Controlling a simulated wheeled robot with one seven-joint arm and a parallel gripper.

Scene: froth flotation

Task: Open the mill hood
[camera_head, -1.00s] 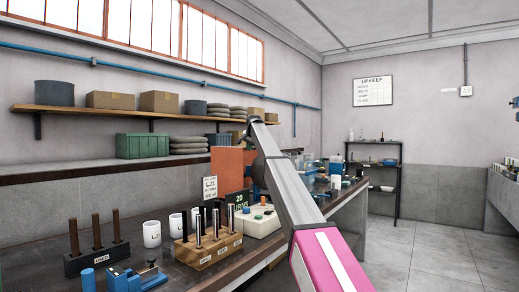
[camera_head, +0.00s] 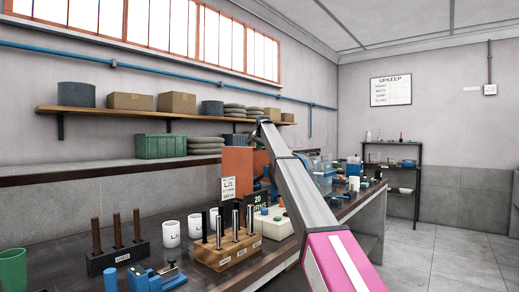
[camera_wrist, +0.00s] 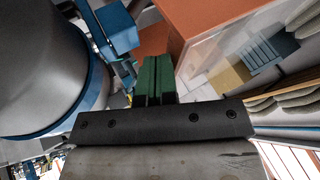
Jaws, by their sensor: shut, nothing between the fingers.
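My gripper (camera_wrist: 154,78) shows in the wrist view as two green fingers close together, shut and empty. To its left is a large grey drum (camera_wrist: 45,60) with a blue rim, beside blue parts (camera_wrist: 117,28). To its right is an orange-red box (camera_wrist: 195,20) with a see-through panel (camera_wrist: 215,50). An orange-red casing (camera_head: 237,165) also stands on the bench in the head view, partly behind my arm. My fingers look apart from all of these. I cannot tell which part is the mill hood. My gripper is hidden in the head view.
The bench (camera_head: 60,250) holds a wooden block of rods (camera_head: 228,248), a dark block of brown rods (camera_head: 118,258), white mugs (camera_head: 171,234) and a green cup (camera_head: 12,268). A wall shelf (camera_head: 90,111) runs behind. The floor (camera_head: 440,250) at right is clear.

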